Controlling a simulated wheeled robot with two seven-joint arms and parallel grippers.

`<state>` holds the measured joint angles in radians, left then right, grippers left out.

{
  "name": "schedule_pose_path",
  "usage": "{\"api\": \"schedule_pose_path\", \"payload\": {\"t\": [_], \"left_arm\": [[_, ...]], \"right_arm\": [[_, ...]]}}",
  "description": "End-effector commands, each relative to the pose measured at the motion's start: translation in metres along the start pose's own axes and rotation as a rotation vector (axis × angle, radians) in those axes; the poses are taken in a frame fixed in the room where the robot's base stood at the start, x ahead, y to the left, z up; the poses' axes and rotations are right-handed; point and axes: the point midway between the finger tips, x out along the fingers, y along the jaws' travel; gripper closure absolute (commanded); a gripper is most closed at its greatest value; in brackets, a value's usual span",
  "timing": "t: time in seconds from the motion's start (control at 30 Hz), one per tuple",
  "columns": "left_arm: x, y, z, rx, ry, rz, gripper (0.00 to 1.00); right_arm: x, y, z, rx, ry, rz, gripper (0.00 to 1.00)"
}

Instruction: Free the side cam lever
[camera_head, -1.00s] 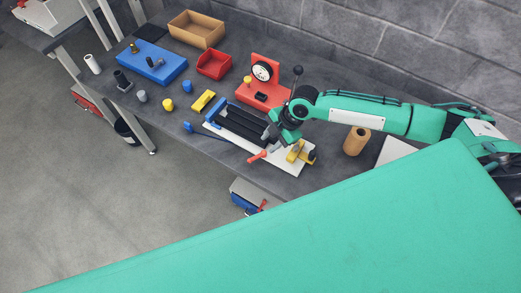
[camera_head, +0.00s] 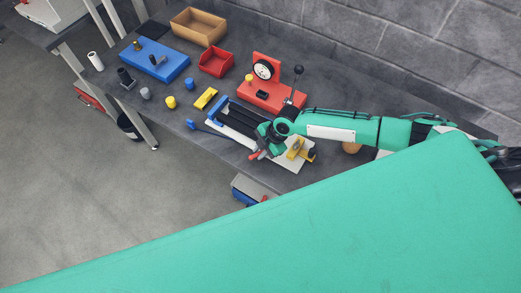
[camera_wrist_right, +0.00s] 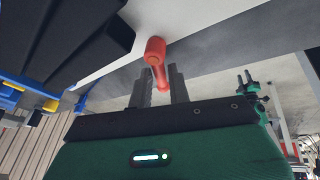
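The red side cam lever (camera_head: 254,156) sticks out from the front edge of the strip feed rack's white base plate (camera_head: 289,166). In the right wrist view the lever (camera_wrist_right: 155,56) has a round head and a tapering handle. My right gripper (camera_wrist_right: 160,84) is open, with its two dark fingers on either side of the handle's end. A narrow gap seems to show beside the handle. In the head view my right gripper (camera_head: 261,146) hides part of the rack. My left gripper (camera_wrist_right: 245,78) shows small in the right wrist view, its two dark fingers apart.
A yellow clamp-like part (camera_head: 297,148) stands on the plate right of my right gripper. A red fixture with a dial (camera_head: 265,70) stands behind the rack. Floor lies beyond the bench's front edge.

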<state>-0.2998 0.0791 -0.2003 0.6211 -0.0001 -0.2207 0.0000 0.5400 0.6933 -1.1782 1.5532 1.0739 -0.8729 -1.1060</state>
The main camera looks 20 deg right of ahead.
Motion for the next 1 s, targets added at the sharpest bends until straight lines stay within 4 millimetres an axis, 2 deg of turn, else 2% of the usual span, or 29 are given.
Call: {"api": "schedule_pose_path", "payload": {"t": [0.03, 0.1, 0.23, 0.5, 0.83, 0.87, 0.9, 0.93, 1.0], "left_arm": [[0.000, 0.000, 0.000, 0.000, 0.000, 0.000, 0.64], [0.000, 0.000, 0.000, 0.000, 0.000, 0.000, 0.64], [0.002, 0.000, 0.000, 0.000, 0.000, 0.000, 0.64], [0.021, 0.000, 0.002, 0.000, 0.000, 0.000, 0.64], [0.020, 0.000, 0.002, 0.000, -0.001, 0.000, 0.64], [0.020, 0.000, 0.002, 0.000, 0.000, 0.000, 0.64], [0.020, 0.000, 0.002, 0.000, -0.001, 0.000, 0.64], [0.020, 0.000, 0.002, 0.000, -0.001, 0.000, 0.64], [0.020, 0.000, 0.003, 0.000, -0.001, 0.000, 0.64]], "right_arm": [[0.000, 0.000, 0.000, 0.000, 0.000, 0.000, 0.91], [0.000, 0.000, 0.000, 0.000, 0.000, 0.000, 1.00], [0.001, 0.000, 0.000, -0.004, 0.001, -0.002, 1.00], [0.001, -0.002, 0.001, -0.086, 0.019, -0.035, 1.00], [-0.001, -0.002, 0.000, -0.097, 0.021, -0.040, 1.00], [-0.001, -0.002, 0.000, -0.097, 0.021, -0.040, 0.80], [-0.001, -0.002, 0.000, -0.097, 0.021, -0.040, 0.72], [-0.001, -0.002, 0.000, -0.097, 0.021, -0.040, 0.66], [-0.001, -0.002, 0.000, -0.097, 0.021, -0.040, 0.64]]}}
